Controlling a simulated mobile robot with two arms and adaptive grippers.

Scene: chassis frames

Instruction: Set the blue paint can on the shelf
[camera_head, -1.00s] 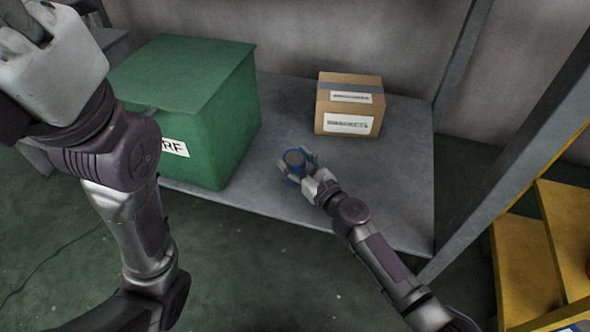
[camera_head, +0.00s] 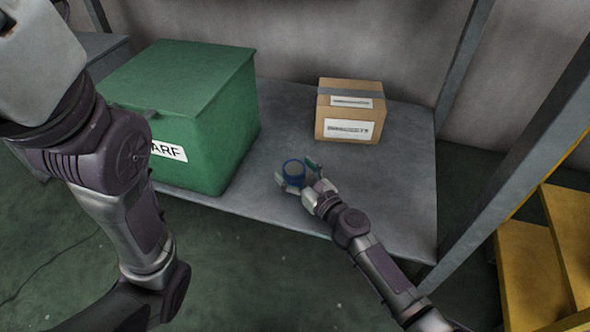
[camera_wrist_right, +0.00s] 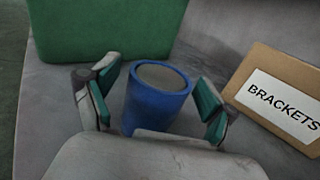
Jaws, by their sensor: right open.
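The blue paint can (camera_head: 293,172) stands upright on the grey shelf (camera_head: 400,170), between the green box and the cardboard box. My right gripper (camera_head: 298,175) is open around the can, with one finger on each side. In the right wrist view the can (camera_wrist_right: 156,104) sits between the spread fingers of the gripper (camera_wrist_right: 155,105), with a gap visible on the right side. The can's lower part is hidden by the gripper's palm there. My left arm comes in at the left of the head view, but its fingers are not visible.
A large green box (camera_head: 190,105) stands on the shelf to the left. A cardboard box (camera_head: 349,110) labelled BRACKETS in the wrist view (camera_wrist_right: 280,100) stands at the back right. A grey upright post (camera_head: 500,170) and yellow steps (camera_head: 535,270) are at the right.

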